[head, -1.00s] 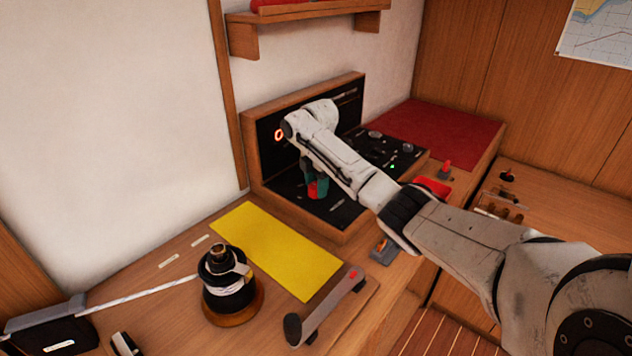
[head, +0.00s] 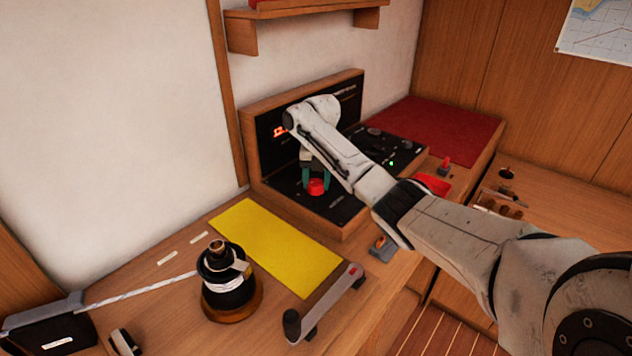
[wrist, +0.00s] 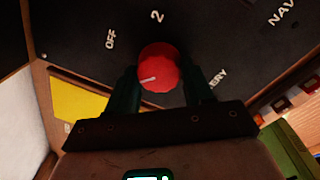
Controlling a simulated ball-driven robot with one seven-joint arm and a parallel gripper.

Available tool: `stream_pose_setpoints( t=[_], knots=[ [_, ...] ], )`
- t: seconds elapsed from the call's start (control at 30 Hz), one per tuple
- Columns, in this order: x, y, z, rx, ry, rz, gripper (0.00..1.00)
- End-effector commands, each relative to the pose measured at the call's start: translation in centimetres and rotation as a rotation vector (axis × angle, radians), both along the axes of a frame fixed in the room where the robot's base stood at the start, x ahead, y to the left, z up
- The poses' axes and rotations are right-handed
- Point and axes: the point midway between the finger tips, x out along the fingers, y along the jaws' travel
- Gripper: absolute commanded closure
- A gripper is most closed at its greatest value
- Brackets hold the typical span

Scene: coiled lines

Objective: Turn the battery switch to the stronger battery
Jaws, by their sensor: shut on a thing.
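The battery switch is a round red knob (head: 317,187) on the flat black panel (head: 345,205) inside a wooden frame. In the wrist view the knob (wrist: 158,66) has a white pointer line, aimed left and slightly down. The label "2" stands beyond the knob, "OFF" to its upper left, and part of "BATTERY" to its right. Whatever the pointer faces is hidden or unlabelled. My gripper (head: 316,178) has its teal fingers on both sides of the knob, shut on it. A red lit readout (head: 280,131) on the upright panel is partly covered by my arm and unreadable.
A yellow mat (head: 275,245) lies in front of the panel. A black winch (head: 230,285) with rope and a grey handle (head: 325,305) stand nearer. A shelf (head: 305,18) hangs above. A red lever (head: 445,165) is on the right.

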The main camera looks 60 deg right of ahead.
Motion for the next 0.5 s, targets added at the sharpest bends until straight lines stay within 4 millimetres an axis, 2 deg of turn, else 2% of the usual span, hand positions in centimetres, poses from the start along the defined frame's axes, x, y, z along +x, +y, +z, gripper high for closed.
stream_pose_setpoints(
  t=[0.2, 0.5],
  knots=[
    [0.07, 0.02, 0.00, 0.001, -0.002, 0.123, 0.79],
    [0.08, -0.01, 0.07, 0.000, -0.002, 0.202, 0.79]
  ],
)
